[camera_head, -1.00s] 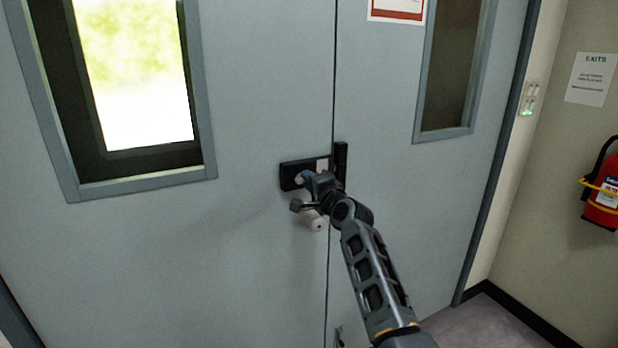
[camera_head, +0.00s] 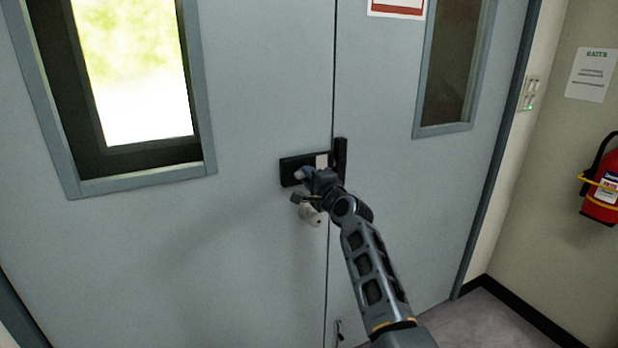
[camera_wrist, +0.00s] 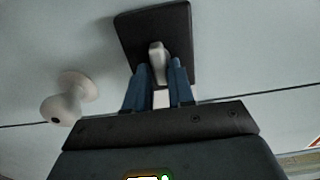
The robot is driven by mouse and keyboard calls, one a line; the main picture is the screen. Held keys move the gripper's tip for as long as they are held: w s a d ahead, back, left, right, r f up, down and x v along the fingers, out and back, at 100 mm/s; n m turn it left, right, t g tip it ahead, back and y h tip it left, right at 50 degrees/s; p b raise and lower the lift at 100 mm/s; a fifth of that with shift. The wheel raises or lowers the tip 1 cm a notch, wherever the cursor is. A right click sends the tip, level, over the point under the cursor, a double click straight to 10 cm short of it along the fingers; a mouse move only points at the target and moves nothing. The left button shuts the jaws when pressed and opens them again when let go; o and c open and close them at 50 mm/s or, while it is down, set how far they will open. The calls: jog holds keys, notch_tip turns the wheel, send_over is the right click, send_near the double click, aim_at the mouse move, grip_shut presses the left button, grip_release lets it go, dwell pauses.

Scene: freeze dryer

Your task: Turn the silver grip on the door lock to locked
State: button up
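The door lock is a black case (camera_head: 290,163) on the left door leaf, beside the seam, with a black keeper (camera_head: 340,150) on the right leaf. In the wrist view the black lock plate (camera_wrist: 180,22) fills the top middle. The silver grip (camera_wrist: 157,56) stands out from it, between the blue fingers of my gripper (camera_wrist: 158,75). The fingers are close on both sides of the grip and appear to hold it. In the head view my gripper (camera_head: 304,175) is at the lock and hides most of the grip.
A pale round door knob (camera_head: 312,214) sits just below the lock and shows left of my fingers in the wrist view (camera_wrist: 62,103). The doors are shut. A fire extinguisher (camera_head: 603,185) hangs on the right wall, away from my arm.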

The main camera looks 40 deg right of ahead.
jog(key=shift+o, duration=1.4)
jog(key=v, duration=0.7)
jog(key=shift+s, duration=0.4)
jog(key=shift+a+r, duration=0.1)
jog(key=shift+a, duration=0.1)
jog(key=s+a+f+n+g, duration=0.1)
jog(key=s+a+f+n, duration=0.35)
jog(key=s, duration=0.35)
jog(key=s+a+f+n+y, duration=0.1)
jog(key=s+a+f+n, duration=0.3)
jog(key=s, duration=0.5)
jog(key=s+a+f+n+g, duration=0.1)
jog(key=s+a+f+n, duration=0.1)
jog(key=s+a+f, duration=0.5)
jog(key=s+a+r+n+y, duration=0.1)
jog(key=s+a+r+n, duration=0.2)
jog(key=s, duration=0.5)
jog(key=s+a+r+n+y, duration=0.1)
jog(key=s+a+r+n, duration=0.2)
jog(key=s, duration=0.6)
jog(key=s+a+r+n+y, duration=0.2)
jog(key=s+a+r+n, duration=0.2)
jog(key=s, duration=0.5)
jog(key=shift+s+a+n+g, duration=0.25)
jog(key=shift+a+n, duration=0.2)
jog(key=shift+a, duration=0.65)
